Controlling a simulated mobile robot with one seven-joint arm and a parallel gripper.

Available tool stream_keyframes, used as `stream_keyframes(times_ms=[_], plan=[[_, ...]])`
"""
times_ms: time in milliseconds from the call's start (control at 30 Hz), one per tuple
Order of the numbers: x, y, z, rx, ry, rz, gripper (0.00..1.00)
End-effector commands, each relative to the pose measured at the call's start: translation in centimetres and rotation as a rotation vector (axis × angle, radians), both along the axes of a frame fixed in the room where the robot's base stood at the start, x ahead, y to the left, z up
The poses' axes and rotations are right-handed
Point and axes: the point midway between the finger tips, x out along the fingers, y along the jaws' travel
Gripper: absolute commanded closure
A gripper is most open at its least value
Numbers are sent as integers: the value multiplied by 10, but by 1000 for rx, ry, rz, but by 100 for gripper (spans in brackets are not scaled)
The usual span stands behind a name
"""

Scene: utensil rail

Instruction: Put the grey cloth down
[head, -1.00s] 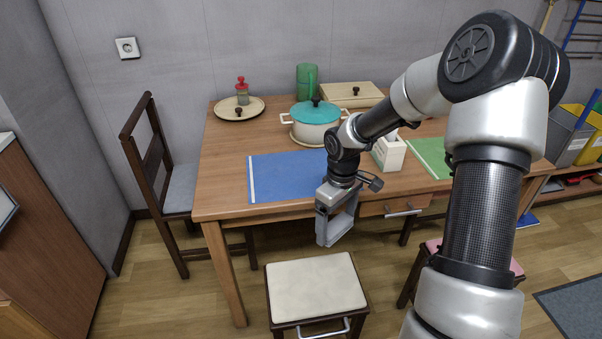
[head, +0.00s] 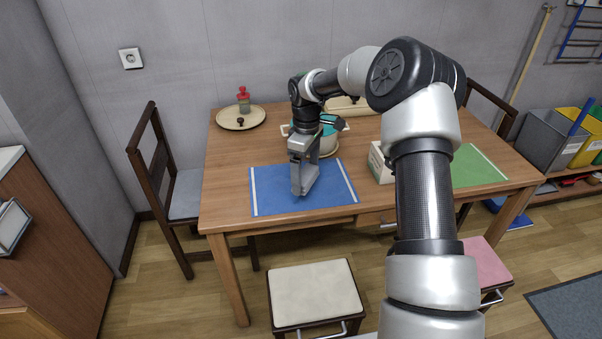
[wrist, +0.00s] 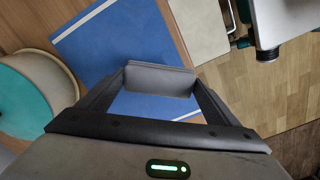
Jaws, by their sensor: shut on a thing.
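My gripper (head: 300,188) points down over the blue mat (head: 272,190) on the wooden table. It is shut on a grey piece, the grey cloth (wrist: 160,80), which spans between the fingertips in the wrist view. In the head view the cloth is hard to tell from the grey fingers. The wrist view shows the blue mat (wrist: 115,45) beyond and below the fingers. I cannot tell how high the cloth is above the mat.
A turquoise-lidded pot (head: 330,140) stands close behind my gripper, partly hidden by it. A white box (head: 380,165) is to the right, then a green mat (head: 475,167). A cream stool (head: 312,292) stands in front.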

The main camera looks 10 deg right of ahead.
Motion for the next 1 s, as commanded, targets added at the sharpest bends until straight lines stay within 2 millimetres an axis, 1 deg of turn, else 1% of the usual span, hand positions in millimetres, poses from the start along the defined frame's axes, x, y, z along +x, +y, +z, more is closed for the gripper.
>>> stream_keyframes(times_ms=[33,100,200,300,467,567,800,1000], plan=[[13,3,20,3,1,105,37],[27,4,26,3,2,245,37],[40,4,33,3,2,403,37],[49,4,36,2,1,512,37],[55,3,35,0,2,601,37],[56,3,26,1,2,617,37],[56,3,-17,2,1,615,37],[56,3,-37,0,0,615,37]])
